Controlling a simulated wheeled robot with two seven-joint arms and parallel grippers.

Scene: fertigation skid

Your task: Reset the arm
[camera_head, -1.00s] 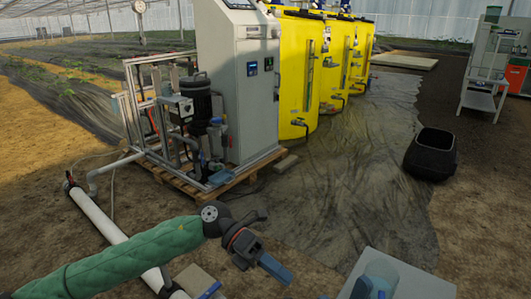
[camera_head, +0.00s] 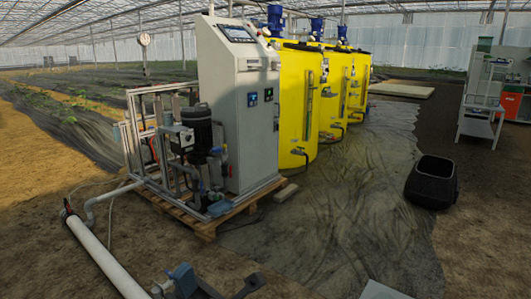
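The green-sleeved part of the arm is out of the frame. I cannot make out whether the fingers are open or shut. My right gripper is not in view.
A grey control cabinet (camera_head: 236,115) and a pump (camera_head: 196,135) stand on a wooden pallet (camera_head: 200,224). Yellow tanks (camera_head: 296,105) stand behind. A black bin (camera_head: 432,182) sits to the right. A white pipe (camera_head: 100,252) lies at left. The dark sheet (camera_head: 340,215) has open room.

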